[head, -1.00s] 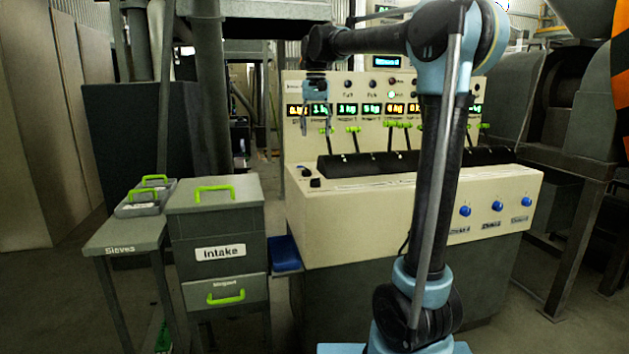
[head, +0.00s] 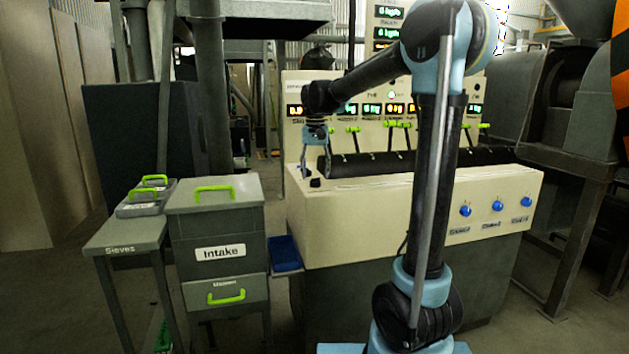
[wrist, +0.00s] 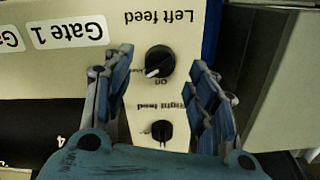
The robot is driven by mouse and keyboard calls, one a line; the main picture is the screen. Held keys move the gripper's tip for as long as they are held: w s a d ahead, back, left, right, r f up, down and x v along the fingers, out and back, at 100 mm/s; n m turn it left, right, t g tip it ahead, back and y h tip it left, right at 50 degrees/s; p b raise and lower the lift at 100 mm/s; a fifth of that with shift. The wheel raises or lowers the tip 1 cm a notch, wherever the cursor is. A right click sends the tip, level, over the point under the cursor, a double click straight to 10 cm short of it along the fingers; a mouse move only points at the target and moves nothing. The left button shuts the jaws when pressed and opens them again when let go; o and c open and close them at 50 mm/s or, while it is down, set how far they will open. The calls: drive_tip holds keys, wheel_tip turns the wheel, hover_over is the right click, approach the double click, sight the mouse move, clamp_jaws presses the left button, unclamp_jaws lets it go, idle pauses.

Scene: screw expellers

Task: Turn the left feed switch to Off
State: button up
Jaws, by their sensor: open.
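The left feed switch is a round black knob with a white pointer line; in the wrist view this knob (wrist: 160,61) sits under an upside-down "Left feed" label. My gripper (wrist: 161,62) is open, one finger on each side of the knob, and no contact shows. The similar right feed knob (wrist: 162,131) lies nearer the gripper base. In the head view my gripper (head: 313,171) hangs pointing down over the left end of the cream console (head: 420,200).
Green-handled levers (head: 353,140) stand along the console behind a dark strip. Blue knobs (head: 497,206) are on its front face. The grey Intake cabinet (head: 215,225) and Sieves table (head: 125,240) stand left.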

sight(315, 182)
drive_tip(key=shift+f, duration=1.5)
drive_tip(key=c, duration=1.1)
drive_tip(key=shift+a, duration=0.1)
